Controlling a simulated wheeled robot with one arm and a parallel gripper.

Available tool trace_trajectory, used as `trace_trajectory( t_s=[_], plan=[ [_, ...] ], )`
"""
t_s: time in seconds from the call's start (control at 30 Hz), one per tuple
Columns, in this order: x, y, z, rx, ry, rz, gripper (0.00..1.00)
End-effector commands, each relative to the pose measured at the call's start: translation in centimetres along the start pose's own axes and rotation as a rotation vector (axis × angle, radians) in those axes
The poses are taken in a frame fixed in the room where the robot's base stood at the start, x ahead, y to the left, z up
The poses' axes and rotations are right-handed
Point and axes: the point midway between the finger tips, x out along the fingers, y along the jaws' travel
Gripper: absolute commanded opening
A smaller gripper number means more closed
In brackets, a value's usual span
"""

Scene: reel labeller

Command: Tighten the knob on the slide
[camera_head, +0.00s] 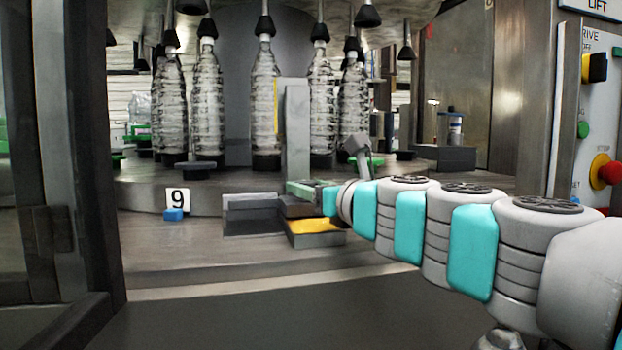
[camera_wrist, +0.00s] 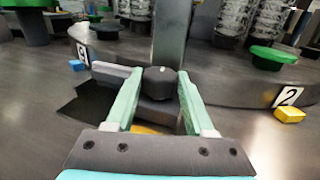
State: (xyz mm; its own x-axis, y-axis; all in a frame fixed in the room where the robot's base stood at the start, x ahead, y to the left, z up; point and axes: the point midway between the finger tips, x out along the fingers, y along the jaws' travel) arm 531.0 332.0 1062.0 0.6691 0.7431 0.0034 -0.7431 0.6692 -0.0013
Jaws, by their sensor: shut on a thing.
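The knob (camera_wrist: 160,84) is a dark, rounded cap and sits between my gripper's two pale green fingers in the wrist view. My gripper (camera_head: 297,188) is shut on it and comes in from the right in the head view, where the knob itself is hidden. The slide (camera_head: 250,213) is a low stack of grey blocks at the front of the machine bed. A grey upright plate (camera_head: 297,125) stands behind the knob and also shows in the wrist view (camera_wrist: 172,35). A yellow patch (camera_head: 316,226) lies on the lower block under my gripper.
Clear bottles (camera_head: 208,100) stand on the round carousel behind, under hanging dark heads. A number 9 tag (camera_head: 177,199) with a blue block is left of the slide. A control panel (camera_head: 600,120) with a red button is far right.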

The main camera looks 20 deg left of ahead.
Motion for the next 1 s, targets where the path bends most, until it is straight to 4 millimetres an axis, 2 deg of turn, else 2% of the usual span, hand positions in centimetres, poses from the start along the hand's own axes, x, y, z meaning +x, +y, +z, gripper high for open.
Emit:
trace_trajectory(
  t_s=[0.23,0.57,0.6,0.83,1.0],
  plan=[
    [0.07,-0.07,-0.55,-0.001,0.008,-0.079,0.0],
    [0.06,-0.13,-0.55,0.0,0.008,-0.086,0.0],
    [0.06,-0.11,-0.55,0.0,0.008,-0.086,0.56],
    [0.02,0.03,-0.37,0.0,0.005,-0.082,0.82],
    [0.0,0.1,-0.29,0.0,0.004,-0.08,0.83]
  ],
)
